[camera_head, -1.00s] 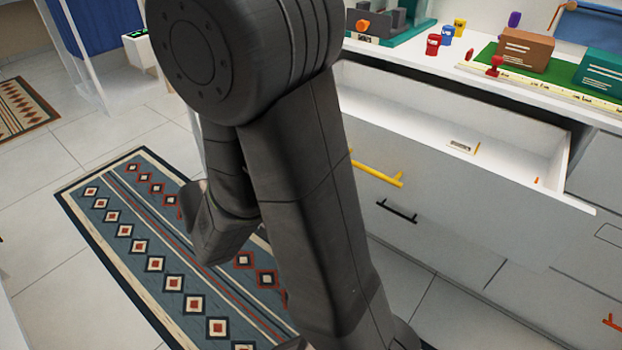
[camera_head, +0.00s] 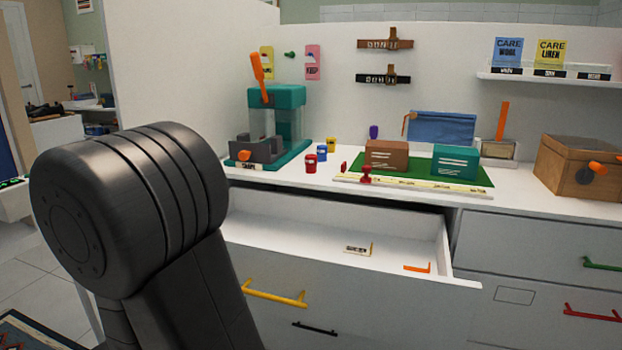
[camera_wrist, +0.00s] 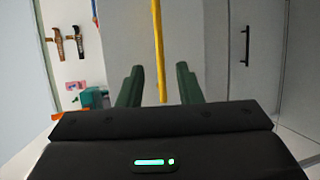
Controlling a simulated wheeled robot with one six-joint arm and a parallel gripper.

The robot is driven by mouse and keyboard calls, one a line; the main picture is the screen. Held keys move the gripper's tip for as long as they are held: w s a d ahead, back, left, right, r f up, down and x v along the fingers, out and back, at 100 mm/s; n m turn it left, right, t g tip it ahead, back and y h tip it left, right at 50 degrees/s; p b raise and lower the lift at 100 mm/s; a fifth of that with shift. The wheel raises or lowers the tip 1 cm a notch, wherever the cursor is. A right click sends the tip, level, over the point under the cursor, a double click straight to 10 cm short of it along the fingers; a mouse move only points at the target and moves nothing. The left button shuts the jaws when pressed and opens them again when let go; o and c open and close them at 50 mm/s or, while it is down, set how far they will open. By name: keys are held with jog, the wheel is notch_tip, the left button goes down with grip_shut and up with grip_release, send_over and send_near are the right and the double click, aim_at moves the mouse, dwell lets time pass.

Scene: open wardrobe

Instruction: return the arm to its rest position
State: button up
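My gripper (camera_wrist: 160,88) shows in the wrist view with its two dark green fingers apart and nothing held between them. A yellow bar (camera_wrist: 159,50) stands in the picture beyond the fingers; I cannot tell how far off it is. In the head view my dark arm (camera_head: 130,215) fills the lower left, and my gripper is out of that view.
A white drawer (camera_head: 300,235) with a yellow handle (camera_head: 272,294) stands open, holding a small label and an orange piece. The counter above bears a teal press (camera_head: 290,99), brown box (camera_head: 386,155), teal box (camera_head: 455,162) and wooden box (camera_head: 580,167).

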aim_at(266, 298)
jog(key=shift+b+x, duration=0.85)
jog(key=shift+x, duration=3.6)
